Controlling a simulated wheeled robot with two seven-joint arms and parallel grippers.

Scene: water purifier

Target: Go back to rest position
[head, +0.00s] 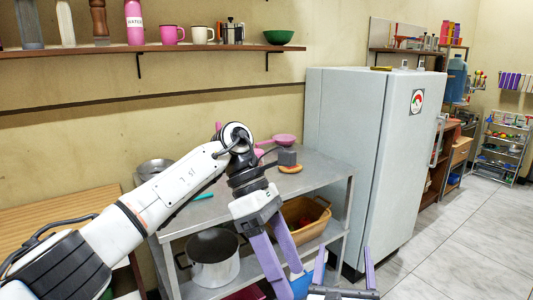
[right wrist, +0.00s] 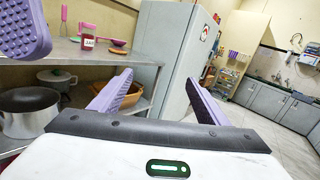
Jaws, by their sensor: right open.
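My right gripper (head: 345,268) is at the bottom of the head view, with its two purple fingers apart and nothing between them. In the right wrist view the same fingers (right wrist: 158,92) stand wide apart and empty. My left arm reaches in from the left in the head view, over the metal shelf table. My left gripper (head: 288,280) hangs down in front of that table, its purple fingers apart with no object seen between them. One purple finger of it also shows at the upper left of the right wrist view (right wrist: 22,28).
Tiled floor (head: 450,245) is free at right.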

